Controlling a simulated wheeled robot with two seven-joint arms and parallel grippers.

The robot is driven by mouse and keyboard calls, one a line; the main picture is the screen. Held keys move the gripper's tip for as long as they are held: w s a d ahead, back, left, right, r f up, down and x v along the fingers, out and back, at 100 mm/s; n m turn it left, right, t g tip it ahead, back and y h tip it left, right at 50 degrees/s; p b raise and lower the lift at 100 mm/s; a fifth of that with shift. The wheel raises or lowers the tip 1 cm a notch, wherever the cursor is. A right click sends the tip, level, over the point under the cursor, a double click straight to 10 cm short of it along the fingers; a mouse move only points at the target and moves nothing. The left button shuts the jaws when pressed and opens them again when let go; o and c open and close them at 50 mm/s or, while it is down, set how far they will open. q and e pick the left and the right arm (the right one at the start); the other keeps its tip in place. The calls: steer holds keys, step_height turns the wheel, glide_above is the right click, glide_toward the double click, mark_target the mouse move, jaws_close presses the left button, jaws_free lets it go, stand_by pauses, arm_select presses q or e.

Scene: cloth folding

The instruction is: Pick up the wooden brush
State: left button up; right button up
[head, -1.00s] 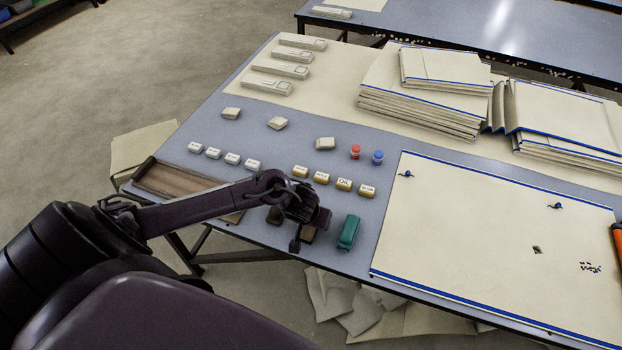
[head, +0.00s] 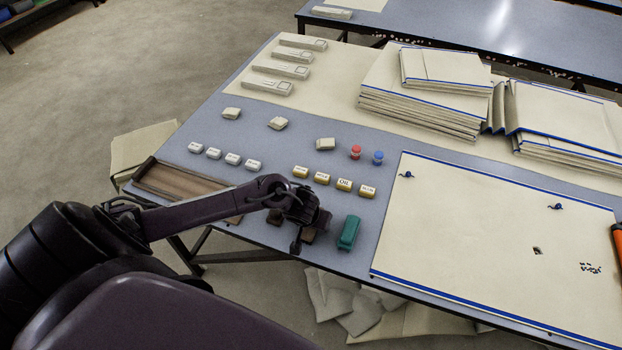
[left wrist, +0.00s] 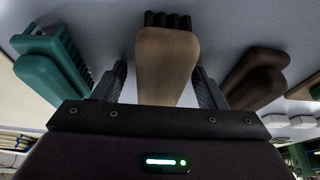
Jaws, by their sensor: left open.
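The wooden brush, with a light brown wooden handle and a row of dark bristles, shows in the middle of the left wrist view (left wrist: 167,62). My open left gripper (left wrist: 160,76) has one finger on each side of it, with a narrow gap visible on both sides. In the head view, my left gripper (head: 298,243) is low over the near edge of the table. There it mostly hides the brush, of which a small brown part (head: 308,236) shows. My right gripper is not in view.
A teal brush (head: 349,233) lies just right of my gripper; a dark brown brush (left wrist: 257,76) lies on its other side. Labelled blocks (head: 344,184) stand behind. A cream cloth (head: 490,240) covers the table's right part. An open wooden tray (head: 178,182) is at left.

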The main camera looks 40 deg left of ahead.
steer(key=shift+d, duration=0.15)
arm_select(q)
steer(key=shift+c, duration=1)
steer(key=c, duration=0.9)
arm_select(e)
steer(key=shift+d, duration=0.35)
arm_select(q)
steer(key=shift+r, duration=0.1)
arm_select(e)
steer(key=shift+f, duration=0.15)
